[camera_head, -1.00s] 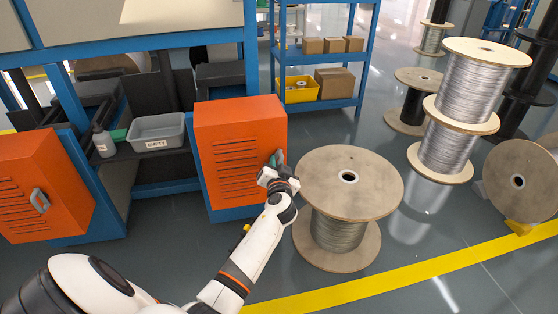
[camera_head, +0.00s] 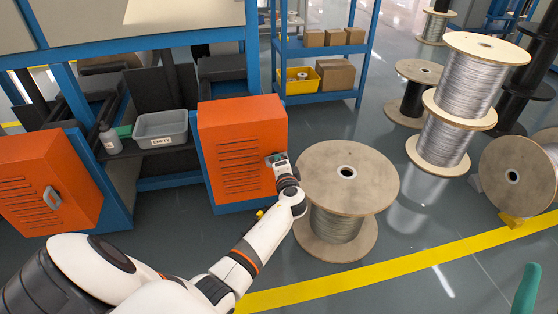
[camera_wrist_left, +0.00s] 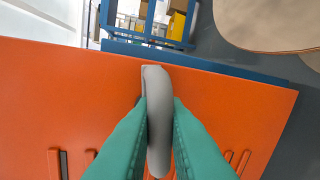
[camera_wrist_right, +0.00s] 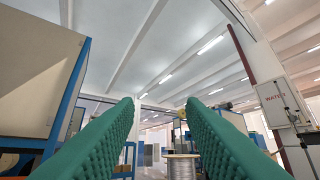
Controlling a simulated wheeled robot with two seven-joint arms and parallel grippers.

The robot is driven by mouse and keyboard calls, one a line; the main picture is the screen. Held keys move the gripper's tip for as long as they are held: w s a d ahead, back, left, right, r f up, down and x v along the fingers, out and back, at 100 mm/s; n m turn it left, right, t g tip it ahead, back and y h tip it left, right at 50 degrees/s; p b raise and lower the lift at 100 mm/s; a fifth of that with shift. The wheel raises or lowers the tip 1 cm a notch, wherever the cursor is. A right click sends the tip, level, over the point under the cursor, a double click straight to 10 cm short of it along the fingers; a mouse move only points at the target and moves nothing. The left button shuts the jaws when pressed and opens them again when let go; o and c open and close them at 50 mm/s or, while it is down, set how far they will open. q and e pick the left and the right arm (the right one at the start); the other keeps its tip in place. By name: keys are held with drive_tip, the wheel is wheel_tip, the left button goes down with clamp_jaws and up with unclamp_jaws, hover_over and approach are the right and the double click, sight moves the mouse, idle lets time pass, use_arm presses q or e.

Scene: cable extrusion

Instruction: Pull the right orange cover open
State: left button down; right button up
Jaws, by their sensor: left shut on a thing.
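The right orange cover (camera_head: 238,135) is a slotted metal door at the right end of the blue machine, and it looks closed. It fills much of the left wrist view (camera_wrist_left: 60,100). My left gripper (camera_head: 278,160) is at the cover's right side. Its green fingers (camera_wrist_left: 159,125) are shut on the grey handle (camera_wrist_left: 157,80), one on each side; the handle is mostly hidden in the head view. My right gripper's green tip (camera_head: 525,292) shows at the lower right. In the right wrist view its fingers (camera_wrist_right: 160,115) are apart with nothing between them.
A large cable spool (camera_head: 348,195) stands close to the right of the cover and my left wrist. Another orange cover (camera_head: 45,185) is at the left. A grey bin (camera_head: 160,128) sits between the covers. A yellow line (camera_head: 420,262) crosses the open floor in front.

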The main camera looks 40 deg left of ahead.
use_arm(q)
drive_tip(key=shift+d+f+m, duration=0.1)
drive_tip(key=shift+d+m, duration=0.1)
drive_tip(key=shift+m, duration=0.4)
use_arm(e)
drive_tip(key=shift+w+f+g+h, duration=0.3)
drive_tip(key=shift+w+f+g, duration=0.4)
drive_tip(key=shift+f+g, duration=0.25)
use_arm(q)
drive_tip(key=shift+p, duration=0.3)
